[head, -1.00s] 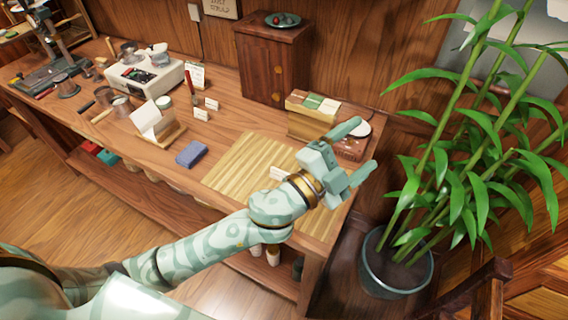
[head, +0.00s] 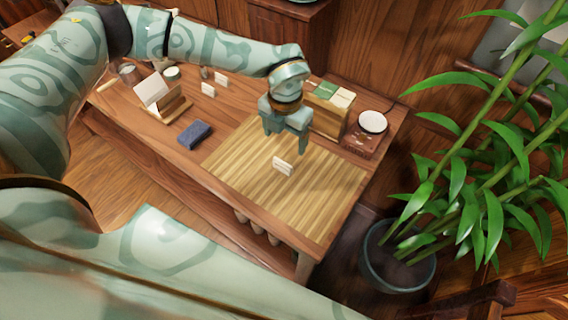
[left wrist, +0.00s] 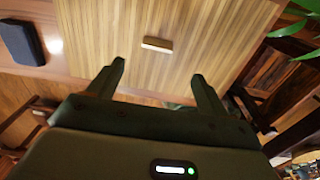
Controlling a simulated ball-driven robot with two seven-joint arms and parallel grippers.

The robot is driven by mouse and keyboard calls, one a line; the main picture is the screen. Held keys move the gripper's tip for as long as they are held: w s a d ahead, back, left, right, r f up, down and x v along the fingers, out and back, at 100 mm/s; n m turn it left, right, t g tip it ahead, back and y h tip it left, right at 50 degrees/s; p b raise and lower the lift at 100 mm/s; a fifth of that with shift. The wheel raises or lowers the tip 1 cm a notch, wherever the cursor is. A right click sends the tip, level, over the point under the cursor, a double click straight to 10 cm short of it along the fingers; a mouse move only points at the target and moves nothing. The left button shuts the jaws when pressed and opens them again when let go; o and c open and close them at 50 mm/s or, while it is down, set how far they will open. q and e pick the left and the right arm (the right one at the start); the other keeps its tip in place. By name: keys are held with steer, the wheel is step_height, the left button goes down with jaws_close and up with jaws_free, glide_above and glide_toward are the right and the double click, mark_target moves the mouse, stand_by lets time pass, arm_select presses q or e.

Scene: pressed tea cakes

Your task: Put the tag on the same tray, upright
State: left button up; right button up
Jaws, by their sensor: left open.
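A small white tag (head: 283,166) with faint marks stands upright on the slatted bamboo tray (head: 240,170), near its middle. In the left wrist view the tag (left wrist: 157,44) shows from above as a narrow pale block on the slatted tray (left wrist: 215,30), beyond the fingertips. My left gripper (head: 287,143) is open and empty, pointing down over the tray, just behind the tag in the head view. Its two fingers (left wrist: 158,71) are spread apart in the left wrist view, with the tag between their lines but not touching them. My right gripper is not in view.
A box with green and pale packets (head: 327,108) and a reddish box with a white disc (head: 365,135) stand behind the tray. A blue block (head: 195,134), a wooden card stand (head: 172,104) and small cards (head: 208,90) are to the left. A potted plant (head: 400,255) stands right.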

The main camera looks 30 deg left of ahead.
arm_select(q)
glide_above(283, 162)
steer(key=f, duration=0.6)
steer(key=shift+w+d+b, duration=0.1)
steer(key=shift+d+b, duration=0.1)
steer(key=shift+b, duration=0.2)
steer(key=f, duration=0.3)
steer(key=f+b, duration=0.1)
steer(key=f, duration=0.1)
steer(key=shift+a+f, duration=0.2)
steer(key=shift+a, duration=0.1)
steer(key=shift+r, duration=0.1)
steer(key=c, duration=1.1)
steer(key=shift+r, duration=0.1)
